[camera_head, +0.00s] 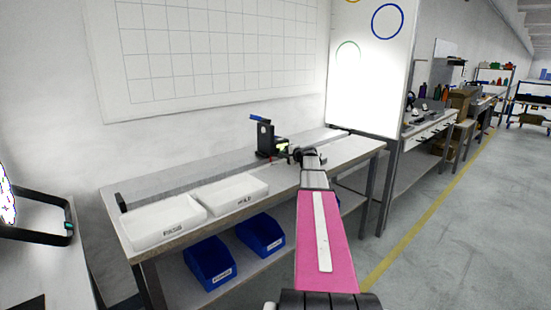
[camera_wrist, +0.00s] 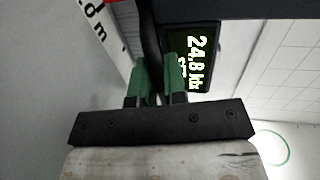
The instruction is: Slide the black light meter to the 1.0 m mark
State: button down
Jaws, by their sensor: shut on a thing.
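The black light meter (camera_head: 265,140) stands upright on the far side of the workbench, on a long grey rail (camera_head: 200,178). Its screen (camera_wrist: 193,58) shows green-white digits, apparently 24.8 lx, in the wrist view. My gripper (camera_head: 300,156) reaches to the meter's right side. In the wrist view its green fingers (camera_wrist: 155,62) are shut on a dark upright part of the meter (camera_wrist: 151,35). A white scale strip (camera_wrist: 103,22) with black marks shows at upper left there. The 1.0 m mark cannot be read in either view.
Two white trays (camera_head: 162,238) (camera_head: 209,209) stand on the bench's near left part. Blue bins (camera_head: 213,276) sit on the shelf below. A bright white board (camera_head: 372,95) rises behind the bench's right end. Open floor (camera_head: 455,240) lies to the right.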

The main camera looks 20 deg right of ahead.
jog(key=shift+w+d, duration=0.15)
jog(key=shift+d, duration=0.25)
jog(key=c, duration=1.2)
grip_release()
